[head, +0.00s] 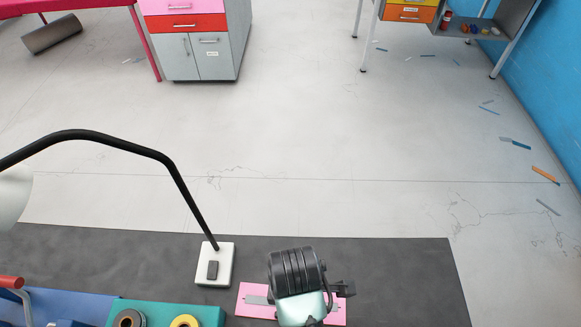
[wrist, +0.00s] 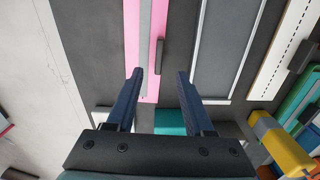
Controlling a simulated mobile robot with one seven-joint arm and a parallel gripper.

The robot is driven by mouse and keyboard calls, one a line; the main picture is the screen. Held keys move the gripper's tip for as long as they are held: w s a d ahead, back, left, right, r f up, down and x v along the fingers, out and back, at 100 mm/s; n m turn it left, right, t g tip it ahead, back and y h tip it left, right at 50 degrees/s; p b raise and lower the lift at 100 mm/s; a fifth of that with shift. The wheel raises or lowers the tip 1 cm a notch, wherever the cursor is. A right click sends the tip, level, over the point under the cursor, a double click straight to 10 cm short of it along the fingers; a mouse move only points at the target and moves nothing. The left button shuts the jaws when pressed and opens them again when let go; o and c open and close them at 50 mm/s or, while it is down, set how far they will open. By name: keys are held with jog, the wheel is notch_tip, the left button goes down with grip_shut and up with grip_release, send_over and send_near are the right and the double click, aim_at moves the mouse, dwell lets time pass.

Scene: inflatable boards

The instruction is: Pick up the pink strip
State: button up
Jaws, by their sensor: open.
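The pink strip (head: 250,309) lies on the dark worktop near the bottom of the head view, partly hidden under my arm. A grey band runs along its middle. In the wrist view the pink strip (wrist: 154,45) runs from the top edge down toward my fingers. My gripper (wrist: 158,73) is open, with its two dark blue fingers apart and nothing between them. The left fingertip overlaps the strip in the picture and the right fingertip is to the right of it. I cannot tell the height of the fingers above it. In the head view my arm hides the fingertips.
A black lamp arm rises from a white base (head: 225,266) left of the pink strip. A teal tray (head: 165,311) with a yellow ring (head: 185,321) is at the lower left. The dark worktop (head: 400,280) is clear to the right.

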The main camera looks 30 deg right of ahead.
notch_tip(320, 180, down, 4)
jog(key=shift+s+f, duration=0.15)
jog(key=shift+f, duration=0.05)
jog(key=shift+w+f+p, duration=0.2)
jog(key=shift+f+p, duration=0.1)
jog(key=shift+f, duration=2.7)
grip_shut()
